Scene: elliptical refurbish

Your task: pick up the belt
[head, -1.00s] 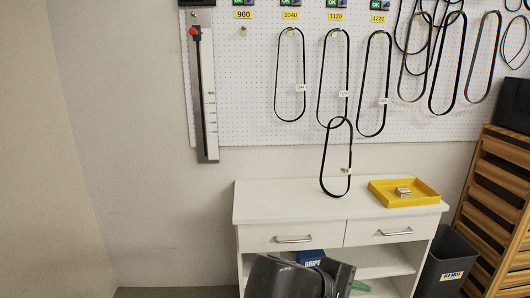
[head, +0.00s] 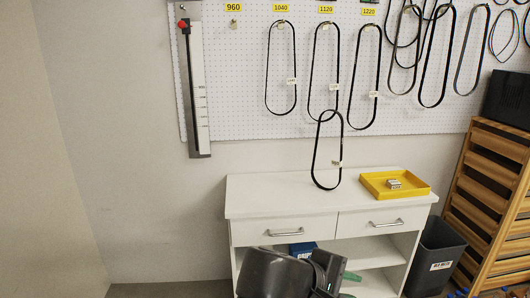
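Several thin black belts hang in long loops on the white pegboard. Belts hang under the yellow labels 1040 (head: 266,80), 1120 (head: 311,75) and 1220 (head: 351,85). A lower black belt loop (head: 314,160) with a small white tag overlaps the bottom of the 1120 belt. Its lower end shows in front of the cabinet's back edge; I cannot tell what holds it up. My dark gripper (head: 328,268) is at the bottom of the head view, in front of the cabinet and below the belts in the picture. Its fingertips are not clear.
A white cabinet (head: 270,202) with two drawers stands below the pegboard. A yellow tray (head: 415,192) holding a small metallic block sits on its right side. A dark bin (head: 432,262) and a slatted wooden unit (head: 480,205) stand at right. A vertical gauge (head: 200,95) hangs at left.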

